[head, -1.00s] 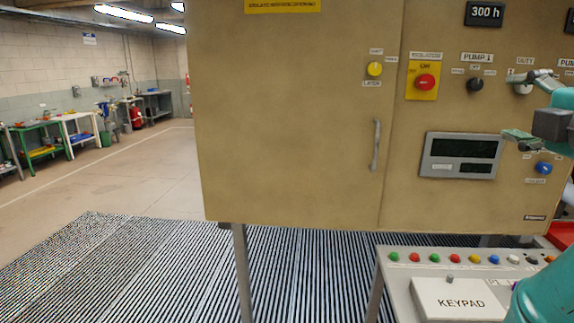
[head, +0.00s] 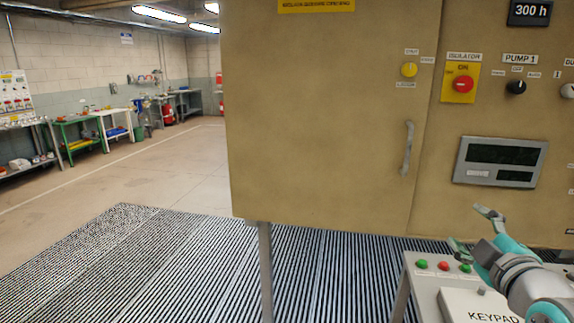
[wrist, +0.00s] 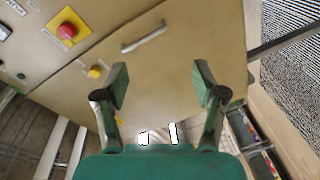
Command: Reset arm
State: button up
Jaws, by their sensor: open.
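My gripper (head: 474,230) is in the lower right of the head view, in front of the cabinet and above the push-button console. Its two fingers are spread apart with nothing between them. In the wrist view my gripper (wrist: 160,85) is also open and empty, with the tan cabinet door and its handle beyond the fingertips. My teal and grey arm enters from the lower right of the head view and covers part of the console.
The tan cabinet (head: 320,120) has a door handle (head: 408,148), a yellow latch knob (head: 409,70), a red isolator switch (head: 462,84) and a display (head: 500,162). The console (head: 425,290) carries coloured buttons and a keypad cover. Open floor lies to the left, with benches along the wall.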

jog(key=s+a+f+m, duration=0.2)
jog(key=s+a+f, duration=0.2)
jog(key=f, duration=0.5)
jog(key=s+a+f+m+g, duration=0.1)
jog(key=s+a+f+m, duration=0.25)
jog(key=f, duration=0.65)
jog(key=s+a+f+m, duration=0.1)
jog(key=s+a+f, duration=0.3)
jog(key=f, duration=0.5)
jog(key=s+a+f+m+y, duration=0.1)
jog(key=s+a+f, duration=0.1)
jog(key=s, duration=0.8)
jog(key=s+a+f+m+y, duration=0.1)
jog(key=s+a+f+m, duration=0.1)
jog(key=s, duration=0.7)
jog(key=s+a+f+m+g+y, duration=0.1)
jog(key=s+a+f, duration=0.1)
jog(key=s, duration=0.8)
jog(key=shift+s+a+f, duration=0.25)
jog(key=shift+s+f, duration=0.05)
jog(key=shift+s, duration=0.05)
jog(key=shift+c, duration=0.2)
